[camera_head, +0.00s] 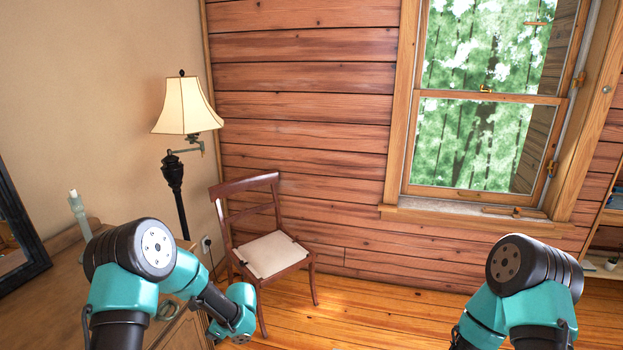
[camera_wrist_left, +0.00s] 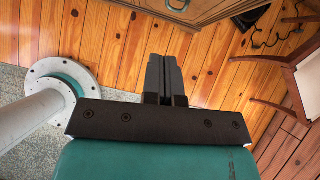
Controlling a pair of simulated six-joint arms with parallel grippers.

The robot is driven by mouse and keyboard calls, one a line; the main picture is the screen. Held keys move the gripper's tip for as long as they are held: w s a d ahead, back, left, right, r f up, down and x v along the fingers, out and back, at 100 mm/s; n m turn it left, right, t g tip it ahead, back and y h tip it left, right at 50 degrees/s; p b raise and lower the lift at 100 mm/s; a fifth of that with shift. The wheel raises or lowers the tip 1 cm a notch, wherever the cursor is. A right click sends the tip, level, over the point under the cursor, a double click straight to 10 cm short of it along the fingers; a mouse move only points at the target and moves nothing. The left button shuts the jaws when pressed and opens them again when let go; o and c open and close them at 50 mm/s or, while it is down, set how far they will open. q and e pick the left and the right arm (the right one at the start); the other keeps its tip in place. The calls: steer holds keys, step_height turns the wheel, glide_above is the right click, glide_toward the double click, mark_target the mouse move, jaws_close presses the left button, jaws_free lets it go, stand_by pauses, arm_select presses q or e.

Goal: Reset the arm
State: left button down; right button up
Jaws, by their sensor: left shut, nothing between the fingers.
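My left gripper (camera_wrist_left: 164,62) shows in the left wrist view, with its two dark fingers together and nothing between them. It is over the plank floor (camera_wrist_left: 110,40). In the head view my left arm comes in at the lower left and reaches down in front of the wooden dresser; its fingers are hidden there. My right arm shows at the lower right as a bent teal and black link. Its gripper is outside the frame.
A wooden dresser (camera_head: 40,285) stands at the left, with a dark-framed mirror (camera_head: 18,240). A chair (camera_head: 268,255) with a pale cushion and a floor lamp (camera_head: 187,105) stand behind my left arm. Floor (camera_head: 390,310) between the arms is clear. A window (camera_head: 480,110) is at the back.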

arm_select(q)
steer(key=s+d+f+n+h, duration=0.3)
steer(key=s+n, duration=0.4)
steer(key=s, duration=0.1)
steer(key=s+d+f+n+h, duration=0.3)
steer(key=s+n+h, duration=0.1)
steer(key=s+n, duration=0.3)
steer(key=s+d+f+n+h, duration=0.4)
steer(key=s+n, duration=0.2)
steer(key=s, duration=0.5)
steer(key=shift+n+t, duration=0.3)
steer(key=shift+n, duration=0.1)
steer(key=shift+s, duration=0.1)
